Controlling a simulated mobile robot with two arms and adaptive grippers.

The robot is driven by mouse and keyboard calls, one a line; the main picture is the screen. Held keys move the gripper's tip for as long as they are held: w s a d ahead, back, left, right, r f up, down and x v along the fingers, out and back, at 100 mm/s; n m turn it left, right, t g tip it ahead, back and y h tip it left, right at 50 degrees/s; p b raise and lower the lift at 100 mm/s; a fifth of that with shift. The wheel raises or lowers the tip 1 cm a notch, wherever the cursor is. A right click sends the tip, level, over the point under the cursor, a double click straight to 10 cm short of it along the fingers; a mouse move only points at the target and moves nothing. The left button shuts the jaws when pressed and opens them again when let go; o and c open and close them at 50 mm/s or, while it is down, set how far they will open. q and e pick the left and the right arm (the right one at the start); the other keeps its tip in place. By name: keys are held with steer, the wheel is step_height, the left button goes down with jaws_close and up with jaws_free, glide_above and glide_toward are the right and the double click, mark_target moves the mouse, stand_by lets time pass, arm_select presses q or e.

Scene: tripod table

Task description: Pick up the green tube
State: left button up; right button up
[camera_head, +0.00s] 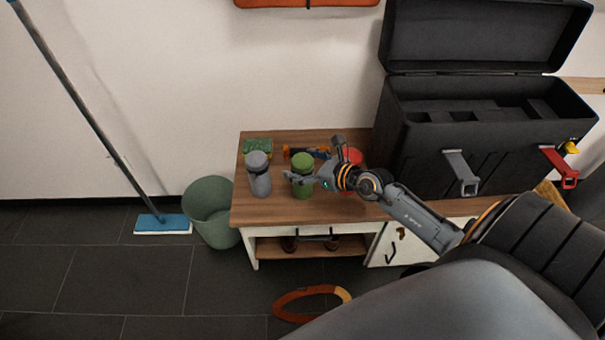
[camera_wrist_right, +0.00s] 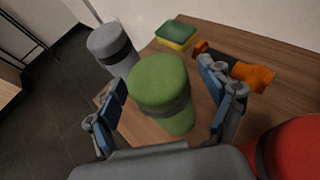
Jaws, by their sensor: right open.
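The green tube (camera_head: 303,177) stands upright on the wooden table, between a grey tube (camera_head: 259,174) on its left and a red object (camera_head: 351,156) on its right. My right gripper (camera_head: 310,168) is at the green tube, coming in from the right. In the right wrist view the green tube (camera_wrist_right: 160,88) stands between the two open fingers (camera_wrist_right: 172,95), with a visible gap to the right finger. I cannot tell whether the left finger touches it. My left gripper is not in view.
The grey tube (camera_wrist_right: 112,48), a green and yellow sponge (camera_wrist_right: 176,36) and an orange-and-black tool (camera_wrist_right: 240,70) are close by. The red object (camera_wrist_right: 292,148) is near the right finger. A large open black toolbox (camera_head: 470,135) fills the table's right side. A green bin (camera_head: 211,212) stands left.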

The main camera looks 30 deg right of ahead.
steer(key=c, duration=1.7)
jaws_close()
steer(key=shift+r, duration=0.15)
